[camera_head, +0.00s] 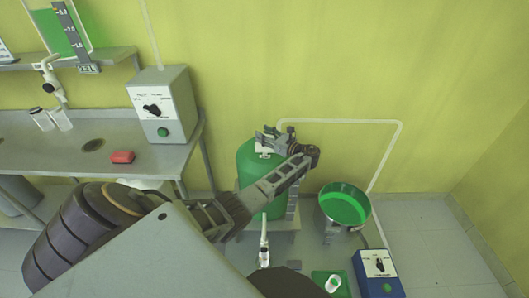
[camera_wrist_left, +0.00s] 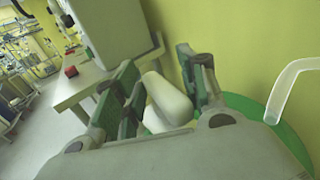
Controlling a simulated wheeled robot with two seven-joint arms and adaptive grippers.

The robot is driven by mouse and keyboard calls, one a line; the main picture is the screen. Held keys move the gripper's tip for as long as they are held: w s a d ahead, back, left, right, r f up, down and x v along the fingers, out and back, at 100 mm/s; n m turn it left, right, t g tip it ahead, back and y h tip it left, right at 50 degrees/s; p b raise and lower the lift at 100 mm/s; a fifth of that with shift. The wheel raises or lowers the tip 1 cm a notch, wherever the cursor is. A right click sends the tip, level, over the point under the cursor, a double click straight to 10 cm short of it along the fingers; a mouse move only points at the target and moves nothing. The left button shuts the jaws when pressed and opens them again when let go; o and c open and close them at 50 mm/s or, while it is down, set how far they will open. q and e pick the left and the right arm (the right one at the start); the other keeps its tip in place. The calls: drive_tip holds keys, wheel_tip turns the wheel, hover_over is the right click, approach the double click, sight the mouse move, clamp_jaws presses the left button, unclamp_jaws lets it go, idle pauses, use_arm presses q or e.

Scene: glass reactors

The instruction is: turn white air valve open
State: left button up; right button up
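The white air valve (camera_wrist_left: 168,103) shows in the left wrist view as a pale rounded handle above a green vessel. In the head view a small white part of it (camera_head: 263,149) shows at the top of the green tank (camera_head: 246,165), mostly covered by my gripper. My left gripper (camera_head: 272,140) is over the tank top. In the left wrist view its fingers (camera_wrist_left: 166,90) are spread on both sides of the valve handle, with a visible gap at the right finger. Contact at the left finger cannot be told. My right gripper is not in view.
A white pipe (camera_head: 340,121) runs along the wall from behind the tank. A green-lined bowl (camera_head: 344,203) stands to its right, with a blue control box (camera_head: 380,275) in front. A steel table (camera_head: 60,150) at left carries a grey control box (camera_head: 163,104) and a red object (camera_head: 122,157).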

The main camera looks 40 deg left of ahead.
use_arm(q)
drive_tip(key=shift+m+t+p, duration=0.5)
drive_tip(key=shift+m+t, duration=0.7)
drive_tip(key=shift+t, duration=0.7)
drive_tip(key=shift+m+t+h, duration=0.4)
drive_tip(key=shift+m+t, duration=0.3)
drive_tip(key=shift+t, duration=0.3)
drive_tip(key=shift+m+t+h, duration=0.3)
drive_tip(key=shift+m+t, duration=0.3)
drive_tip(key=shift+t, duration=0.3)
drive_tip(key=shift+m+t+h+b, duration=0.5)
drive_tip(key=shift+m+t+h, duration=0.85)
drive_tip(key=shift+t, duration=0.65)
drive_tip(key=shift+m+t+h+b, duration=0.8)
drive_tip(key=shift+m+t+h, duration=0.35)
drive_tip(key=shift+m+t, duration=0.25)
drive_tip(key=v, duration=1.2)
drive_tip(key=shift+p, duration=0.45)
